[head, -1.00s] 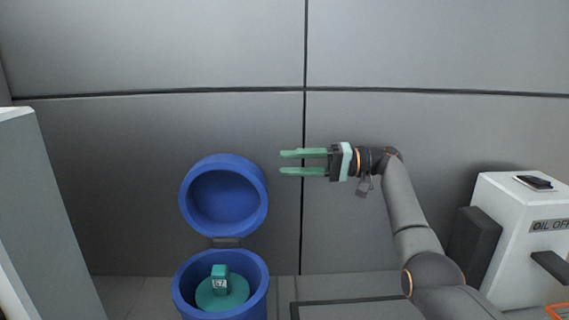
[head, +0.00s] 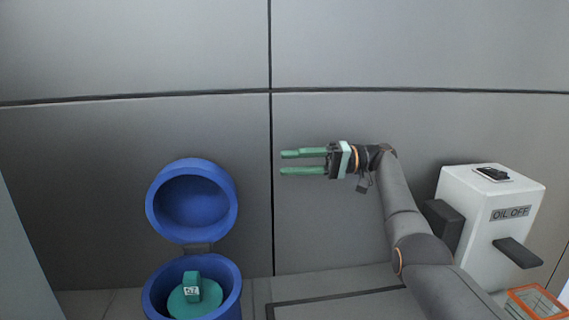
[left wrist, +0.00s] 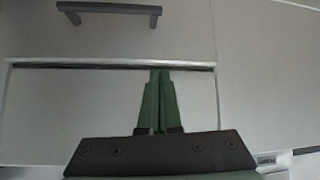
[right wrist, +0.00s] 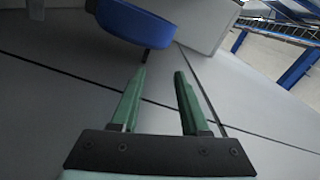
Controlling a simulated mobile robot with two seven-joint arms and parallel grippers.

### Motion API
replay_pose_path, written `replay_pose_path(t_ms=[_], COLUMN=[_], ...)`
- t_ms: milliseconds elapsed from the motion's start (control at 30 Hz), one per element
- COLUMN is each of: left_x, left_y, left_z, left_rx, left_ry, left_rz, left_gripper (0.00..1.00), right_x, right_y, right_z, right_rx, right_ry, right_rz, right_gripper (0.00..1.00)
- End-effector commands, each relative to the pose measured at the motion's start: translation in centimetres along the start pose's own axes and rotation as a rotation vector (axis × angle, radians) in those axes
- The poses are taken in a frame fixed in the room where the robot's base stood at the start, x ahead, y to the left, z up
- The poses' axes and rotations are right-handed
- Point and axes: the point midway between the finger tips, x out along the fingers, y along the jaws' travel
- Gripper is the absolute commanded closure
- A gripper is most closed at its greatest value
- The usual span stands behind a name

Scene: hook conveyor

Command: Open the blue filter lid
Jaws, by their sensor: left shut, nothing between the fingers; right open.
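The blue filter lid (head: 192,202) stands raised on its hinge behind the blue filter housing (head: 232,302). The housing is open at the top. Inside it sits a green filter part with a block handle (head: 192,287) that carries a white label. My right gripper (head: 282,163) is open and empty, to the right of the lid and apart from it. In the right wrist view the blue lid (right wrist: 135,22) shows beyond the fingertips (right wrist: 160,72). My left gripper (left wrist: 160,72) is shut and empty, in front of a grey panel; it is not in the head view.
A white box marked OIL OFF (head: 475,205) with a dark lever (head: 518,253) stands at the right. An orange-rimmed tray (head: 535,302) lies at the lower right. A dark handle (left wrist: 108,9) shows in the left wrist view. A grey wall (head: 340,120) stands behind.

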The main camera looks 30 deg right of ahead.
Motion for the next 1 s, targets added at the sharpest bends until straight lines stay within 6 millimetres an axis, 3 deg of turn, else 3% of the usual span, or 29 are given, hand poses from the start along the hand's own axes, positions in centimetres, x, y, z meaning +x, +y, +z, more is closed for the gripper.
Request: replay_pose_path(t_ms=[467, 1000], left_x=[-0.2, -0.2], left_y=[0.0, 0.0], left_z=[-0.2, -0.2], left_rx=[0.000, 0.000], left_ry=[-0.001, -0.001], left_rz=[0.000, 0.000], left_gripper=[1.00, 1.00], right_x=[-3.1, -3.3], right_y=[0.0, 0.0], right_z=[0.0, 0.0], right_rx=[0.001, 0.001], right_ry=[0.000, -0.001], right_rz=[0.000, 0.001], right_gripper=[0.55, 0.55])
